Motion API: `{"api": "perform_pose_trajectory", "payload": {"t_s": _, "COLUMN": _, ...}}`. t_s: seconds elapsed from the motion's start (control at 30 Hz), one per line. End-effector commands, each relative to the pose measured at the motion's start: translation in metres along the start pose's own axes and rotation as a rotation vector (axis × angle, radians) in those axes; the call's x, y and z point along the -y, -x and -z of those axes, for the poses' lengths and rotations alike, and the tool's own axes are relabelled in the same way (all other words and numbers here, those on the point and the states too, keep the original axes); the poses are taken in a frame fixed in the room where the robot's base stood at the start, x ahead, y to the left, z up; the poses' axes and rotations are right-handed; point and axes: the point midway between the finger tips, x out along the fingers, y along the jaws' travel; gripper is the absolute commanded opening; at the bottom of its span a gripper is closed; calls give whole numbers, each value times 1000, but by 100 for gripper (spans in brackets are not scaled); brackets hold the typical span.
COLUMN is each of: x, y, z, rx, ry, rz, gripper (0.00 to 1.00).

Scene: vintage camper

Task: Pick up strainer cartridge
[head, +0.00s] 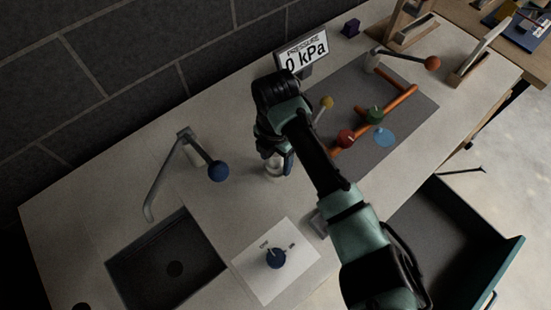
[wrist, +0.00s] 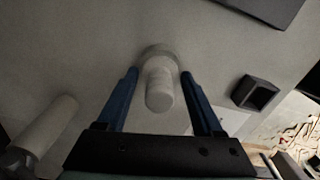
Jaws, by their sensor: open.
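The strainer cartridge (head: 273,170) looks like a small pale cylinder with a wider end and stands on the countertop, right under my gripper in the head view. In the wrist view the cartridge (wrist: 160,88) sits between my two blue fingers, with a visible gap on each side. My gripper (wrist: 159,75) is open and points down around it; neither finger appears to touch it. In the head view my gripper (head: 279,160) and arm partly cover the cartridge.
A pressure display (head: 302,57) and a grey mat (head: 412,117) with orange pipes stand behind and right. An open drawer (head: 450,235) is lower right.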

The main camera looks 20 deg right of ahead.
Motion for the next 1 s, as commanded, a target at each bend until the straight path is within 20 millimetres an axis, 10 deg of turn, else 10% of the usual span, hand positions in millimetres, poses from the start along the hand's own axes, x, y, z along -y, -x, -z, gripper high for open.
{"api": "perform_pose_trajectory", "payload": {"t_s": 0.43, "x": 0, "y": 1, "z": 0, "rx": 0, "ry": 0, "rz": 0, "gripper": 0}}
{"api": "perform_pose_trajectory", "payload": {"t_s": 1.0, "x": -1, "y": 31, "z": -1, "rx": 4, "ry": 0, "rz": -3, "gripper": 0}}
